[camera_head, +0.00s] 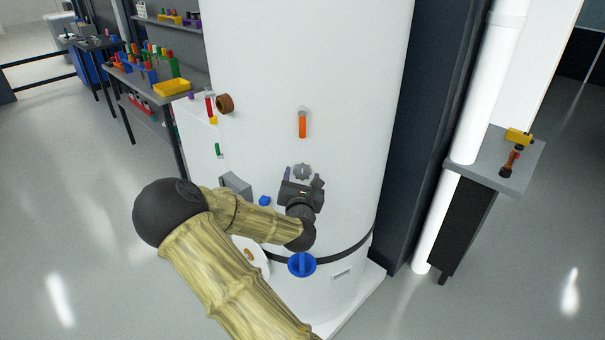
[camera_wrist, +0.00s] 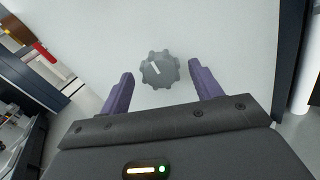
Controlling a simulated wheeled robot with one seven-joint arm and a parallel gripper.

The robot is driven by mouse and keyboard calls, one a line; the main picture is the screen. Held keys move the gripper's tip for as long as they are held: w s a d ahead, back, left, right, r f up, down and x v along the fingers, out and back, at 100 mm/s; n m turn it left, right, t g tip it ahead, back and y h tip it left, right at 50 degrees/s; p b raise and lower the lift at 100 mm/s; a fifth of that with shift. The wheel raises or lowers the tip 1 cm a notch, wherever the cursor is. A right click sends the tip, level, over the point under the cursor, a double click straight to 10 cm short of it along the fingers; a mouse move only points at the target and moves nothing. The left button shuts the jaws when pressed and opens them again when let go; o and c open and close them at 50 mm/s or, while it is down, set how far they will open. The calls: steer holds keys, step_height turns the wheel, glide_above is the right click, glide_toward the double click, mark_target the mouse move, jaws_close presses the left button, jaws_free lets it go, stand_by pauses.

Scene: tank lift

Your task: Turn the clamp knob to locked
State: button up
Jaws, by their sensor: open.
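The clamp knob is a grey, lobed dial (camera_head: 303,171) on the front of the white tank (camera_head: 330,60). It also shows in the wrist view (camera_wrist: 160,70), with a short white mark pointing up and to the left. My gripper (camera_head: 302,180) is open and faces the knob from just below in the head view. In the wrist view its two purple fingers (camera_wrist: 161,88) stand apart on either side, below and short of the knob, with nothing between them. The fingers do not appear to touch the knob.
An orange handle (camera_head: 302,124) sits above the knob on the tank, and a blue knob (camera_head: 302,264) sits low on it. A red-handled valve (camera_head: 210,107) is at left. A white pipe (camera_head: 487,80) and a small shelf (camera_head: 500,165) stand at right.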

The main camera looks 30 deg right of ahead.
steer(key=shift+x, duration=1)
steer(key=c, duration=1)
